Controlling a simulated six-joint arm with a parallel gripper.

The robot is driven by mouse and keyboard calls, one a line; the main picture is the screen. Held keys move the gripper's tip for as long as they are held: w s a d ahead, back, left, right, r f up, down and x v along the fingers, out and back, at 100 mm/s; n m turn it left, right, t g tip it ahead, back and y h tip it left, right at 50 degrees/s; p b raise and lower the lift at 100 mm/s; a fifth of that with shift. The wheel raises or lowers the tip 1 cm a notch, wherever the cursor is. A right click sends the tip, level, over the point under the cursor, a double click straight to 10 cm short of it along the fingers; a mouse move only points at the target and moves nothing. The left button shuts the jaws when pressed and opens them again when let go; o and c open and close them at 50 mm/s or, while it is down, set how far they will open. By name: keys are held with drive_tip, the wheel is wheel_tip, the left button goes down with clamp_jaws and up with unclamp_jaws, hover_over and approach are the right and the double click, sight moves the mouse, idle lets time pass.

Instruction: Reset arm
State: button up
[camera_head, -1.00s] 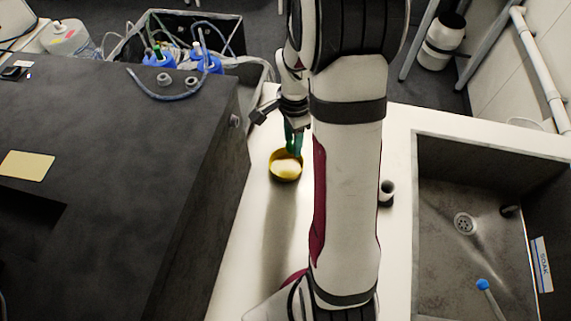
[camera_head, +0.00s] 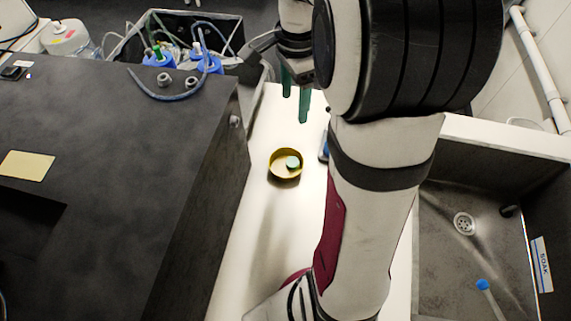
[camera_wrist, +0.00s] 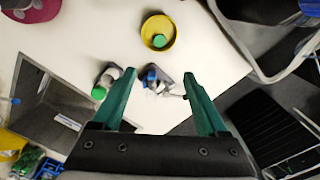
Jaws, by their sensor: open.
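My gripper (camera_head: 295,95) has two green fingers, spread apart with nothing between them. It hangs above the white counter (camera_head: 262,225), beyond a round yellow dish (camera_head: 272,174). A small pale green round piece (camera_head: 292,162) lies in the dish. The wrist view also shows the open fingers (camera_wrist: 161,98), with the yellow dish (camera_wrist: 147,30) and the green piece (camera_wrist: 159,41) well apart from them. My arm covers part of the counter in the head view.
A large dark box (camera_head: 110,190) stands at left, and a sink (camera_head: 455,270) at right. In the wrist view, a green-capped bottle (camera_wrist: 106,80) and a blue-and-grey item (camera_wrist: 153,78) stand on the counter. A bin with blue-capped bottles (camera_head: 205,62) is at the back.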

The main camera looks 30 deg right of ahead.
wheel_tip(320, 180, up, 2)
drive_tip(key=shift+a, duration=0.1)
idle(0.4)
drive_tip(key=s+a+f+n+y, duration=0.1)
drive_tip(key=s+a+f+n, duration=0.1)
drive_tip(key=s+a+n, duration=1.2)
drive_tip(key=s+a, duration=0.4)
drive_tip(key=s, duration=0.1)
drive_tip(key=shift+s+a+f+y, duration=0.2)
drive_tip(key=shift+a+f+y, duration=0.2)
drive_tip(key=shift+c, duration=0.2)
